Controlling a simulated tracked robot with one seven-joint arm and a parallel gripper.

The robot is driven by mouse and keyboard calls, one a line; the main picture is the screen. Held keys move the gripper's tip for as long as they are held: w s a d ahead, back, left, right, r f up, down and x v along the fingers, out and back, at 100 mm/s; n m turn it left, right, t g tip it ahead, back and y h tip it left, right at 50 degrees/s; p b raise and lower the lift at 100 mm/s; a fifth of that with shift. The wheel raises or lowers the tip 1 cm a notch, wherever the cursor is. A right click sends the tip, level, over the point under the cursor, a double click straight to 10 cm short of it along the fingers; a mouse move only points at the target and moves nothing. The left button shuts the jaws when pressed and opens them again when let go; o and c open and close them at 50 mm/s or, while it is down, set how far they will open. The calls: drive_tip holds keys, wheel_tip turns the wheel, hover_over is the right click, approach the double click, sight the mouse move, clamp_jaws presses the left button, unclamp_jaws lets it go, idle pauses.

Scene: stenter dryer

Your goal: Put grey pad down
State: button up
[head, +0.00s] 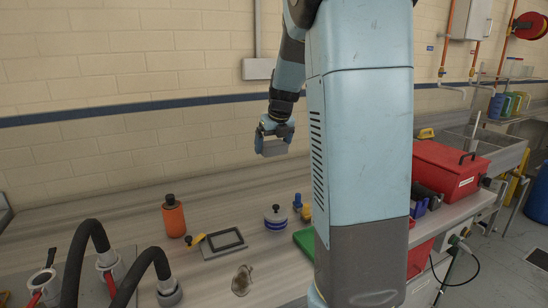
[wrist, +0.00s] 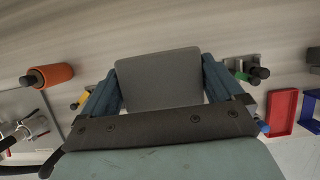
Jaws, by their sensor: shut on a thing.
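My gripper (head: 272,136) is shut on the grey pad (head: 274,148), high above the workbench in the head view. In the wrist view the grey pad (wrist: 158,80) is a flat, rounded-corner plate between the two blue fingers of my gripper (wrist: 160,92). The pad covers the bench area straight beyond it in that view. No surface touches the pad.
On the bench (head: 190,268) stand an orange bottle (head: 174,217), a dark-rimmed flat frame (head: 223,242), a blue-and-white round container (head: 275,218) and a clear crumpled item (head: 241,281). Black hoses (head: 88,250) rise at left. A red toolbox (head: 450,173) sits right.

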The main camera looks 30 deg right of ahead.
sight(272, 143)
drive_tip(key=shift+a+r, duration=0.1)
drive_tip(key=shift+r, duration=2.65)
